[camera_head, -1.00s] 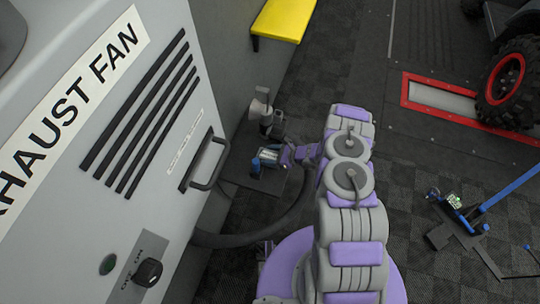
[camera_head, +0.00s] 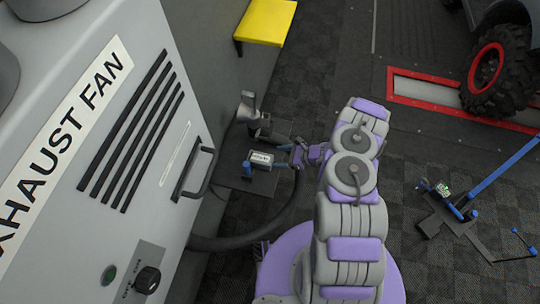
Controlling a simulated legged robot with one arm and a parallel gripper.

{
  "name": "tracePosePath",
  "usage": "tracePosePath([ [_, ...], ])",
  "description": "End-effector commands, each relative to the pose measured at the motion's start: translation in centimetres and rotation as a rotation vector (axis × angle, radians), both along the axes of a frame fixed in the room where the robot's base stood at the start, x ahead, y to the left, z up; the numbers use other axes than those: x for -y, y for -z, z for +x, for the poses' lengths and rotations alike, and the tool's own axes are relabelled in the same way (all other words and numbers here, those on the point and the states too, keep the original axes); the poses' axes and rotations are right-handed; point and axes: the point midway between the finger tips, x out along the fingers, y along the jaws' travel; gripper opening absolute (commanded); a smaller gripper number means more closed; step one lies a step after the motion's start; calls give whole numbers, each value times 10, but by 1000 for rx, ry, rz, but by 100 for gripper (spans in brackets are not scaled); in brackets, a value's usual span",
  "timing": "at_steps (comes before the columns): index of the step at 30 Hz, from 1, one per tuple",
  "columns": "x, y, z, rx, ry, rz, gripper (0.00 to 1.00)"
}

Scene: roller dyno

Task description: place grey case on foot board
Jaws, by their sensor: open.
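A small grey case (camera_head: 262,158) with a pale label lies on a dark flat board (camera_head: 236,182) on the floor beside the exhaust fan cabinet. This board looks like the foot board. My gripper (camera_head: 267,157) reaches in from the right and is open. One blue fingertip is left of the case and another blue part is at its upper right, so the jaws appear to straddle it. Whether a finger touches the case cannot be told. My arm stands between the board and the right side of the view.
The exhaust fan cabinet (camera_head: 95,160) with its handle (camera_head: 200,172) fills the left. A dark grey fixture (camera_head: 255,120) stands just behind the case. A yellow step (camera_head: 265,22) is at the top. A stand with a blue pole (camera_head: 500,175) is at right; carpet between is clear.

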Motion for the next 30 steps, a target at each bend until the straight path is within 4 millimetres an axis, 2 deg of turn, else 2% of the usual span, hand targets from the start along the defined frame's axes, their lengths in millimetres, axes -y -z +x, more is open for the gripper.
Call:
tracePosePath([
  [6, 17, -10, -6, 0, 1, 0, 76],
  [11, 19, -11, -7, 0, -1, 0, 76],
  [14, 15, -19, -4, 11, -18, 3, 76],
  [17, 3, -44, 3, 47, -67, 13, 76],
  [20, -14, -84, 11, 105, -149, 23, 76],
  [21, -21, -103, 13, 131, -187, 26, 76],
  [26, -50, -172, 9, 225, -347, 31, 76],
  [30, -69, -226, -4, 301, -487, 22, 76],
])
